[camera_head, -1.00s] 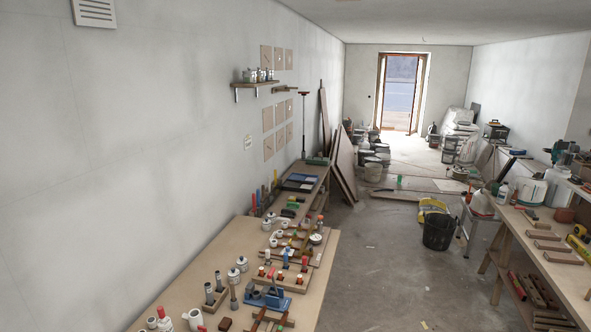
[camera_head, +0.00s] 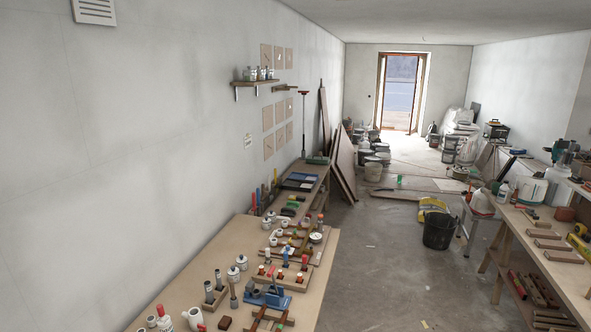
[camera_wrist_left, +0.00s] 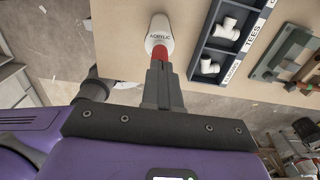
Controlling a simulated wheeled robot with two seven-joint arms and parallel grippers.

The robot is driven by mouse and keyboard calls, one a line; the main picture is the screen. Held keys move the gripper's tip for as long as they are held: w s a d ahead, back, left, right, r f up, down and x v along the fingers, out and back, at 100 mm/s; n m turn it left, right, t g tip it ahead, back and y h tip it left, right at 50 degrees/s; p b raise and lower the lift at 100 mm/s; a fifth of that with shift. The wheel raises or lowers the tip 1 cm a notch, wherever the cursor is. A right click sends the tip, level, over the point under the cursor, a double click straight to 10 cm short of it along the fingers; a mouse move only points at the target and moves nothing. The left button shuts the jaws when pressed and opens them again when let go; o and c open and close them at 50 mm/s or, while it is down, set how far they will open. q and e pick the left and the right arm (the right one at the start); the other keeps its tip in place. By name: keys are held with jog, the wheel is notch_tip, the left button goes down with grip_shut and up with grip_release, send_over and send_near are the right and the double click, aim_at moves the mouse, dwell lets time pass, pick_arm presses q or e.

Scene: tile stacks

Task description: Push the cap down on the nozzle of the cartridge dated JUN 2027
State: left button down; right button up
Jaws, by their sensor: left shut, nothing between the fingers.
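In the left wrist view a white cartridge (camera_wrist_left: 159,33) with the label word ACRYLIC lies or stands by the table edge. Its red cap or nozzle part (camera_wrist_left: 160,52) points toward my left gripper. No date is readable on it. My left gripper (camera_wrist_left: 160,64) is shut and empty, its fingertips right at the red part in the picture; I cannot tell whether they touch. The fingers hide the lower end of the red part. My right gripper is in neither view. In the head view neither gripper shows, and I cannot make out this cartridge for sure.
A dark tray (camera_wrist_left: 197,45) labelled TEES, holding white fittings (camera_wrist_left: 228,28), lies just right of the cartridge. A grey-green frame (camera_wrist_left: 270,62) is farther right.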

pick_arm(q)
jog(key=shift+r+p, duration=2.7)
jog(key=shift+r, duration=0.2)
jog(key=shift+r, duration=0.1)
